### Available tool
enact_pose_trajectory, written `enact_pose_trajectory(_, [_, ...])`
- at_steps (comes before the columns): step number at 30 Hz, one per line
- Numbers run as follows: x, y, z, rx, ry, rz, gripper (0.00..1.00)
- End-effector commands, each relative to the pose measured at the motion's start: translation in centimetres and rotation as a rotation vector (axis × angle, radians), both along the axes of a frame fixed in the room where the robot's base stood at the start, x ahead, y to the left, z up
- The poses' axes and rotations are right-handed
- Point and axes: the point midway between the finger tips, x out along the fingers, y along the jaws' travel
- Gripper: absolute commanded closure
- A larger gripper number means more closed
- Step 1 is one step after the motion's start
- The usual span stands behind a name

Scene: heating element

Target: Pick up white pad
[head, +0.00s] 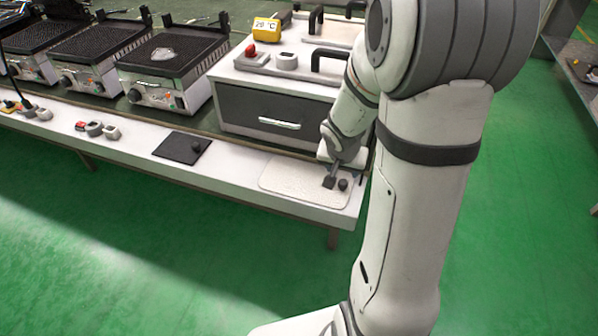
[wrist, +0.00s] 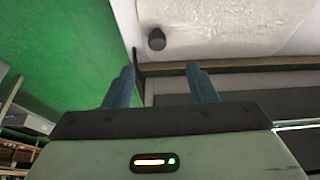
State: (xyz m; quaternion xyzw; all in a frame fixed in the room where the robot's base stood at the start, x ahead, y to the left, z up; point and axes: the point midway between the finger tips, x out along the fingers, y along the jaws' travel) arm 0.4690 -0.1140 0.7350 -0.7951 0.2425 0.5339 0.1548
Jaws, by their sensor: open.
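The white pad (head: 290,180) lies flat at the right end of the white bench in the head view. It has rounded corners and a small dark knob (head: 343,184) near its right edge. In the wrist view the pad (wrist: 225,28) is at the top, with the knob (wrist: 156,40) at its near left. My gripper (head: 328,183) is over the pad's right part, close beside the knob. In the wrist view my gripper (wrist: 160,72) has its fingers apart, with nothing between them and the knob beyond the tips. Contact with the pad cannot be told.
A black pad (head: 182,147) with a knob lies farther left on the bench (head: 232,182). A box with a drawer (head: 275,118) stands behind the white pad. Several grills (head: 172,65) stand at the back left. Green floor is open in front.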

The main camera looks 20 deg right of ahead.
Motion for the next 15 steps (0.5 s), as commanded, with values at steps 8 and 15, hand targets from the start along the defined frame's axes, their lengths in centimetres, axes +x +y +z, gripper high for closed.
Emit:
enact_pose_trajectory(8, [1.0,-0.7,-3.6,0.011,-0.006,-0.015,0.48])
enact_pose_trajectory(15, [1.5,-1.6,-6.8,0.012,-0.006,-0.015,0.48])
